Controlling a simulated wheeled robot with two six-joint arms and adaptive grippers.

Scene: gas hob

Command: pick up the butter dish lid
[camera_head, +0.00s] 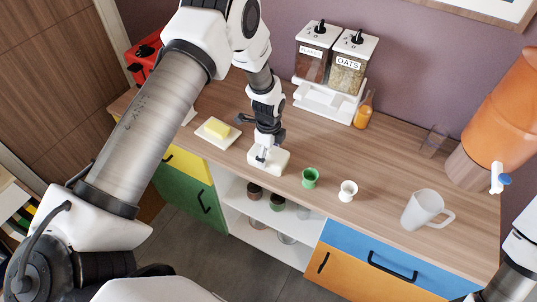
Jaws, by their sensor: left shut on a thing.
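The white butter dish lid (280,161) is at the front edge of the wooden counter, in the middle of the view. My left gripper (263,153) points down from above and is shut on the lid's top. I cannot tell whether the lid touches the counter. The butter dish base (205,136) is a white plate to the left of the lid, with a yellow block of butter (217,127) uncovered on it. Of my right arm only a part shows at the lower right edge; its gripper is out of view.
Right of the lid stand a green egg cup (310,177), a white egg cup (347,190) and a frosted mug (422,209). Behind are a cereal dispenser (328,103), an amber bottle (364,110), a clear glass (434,140) and an orange drink dispenser (500,105). The counter's middle is clear.

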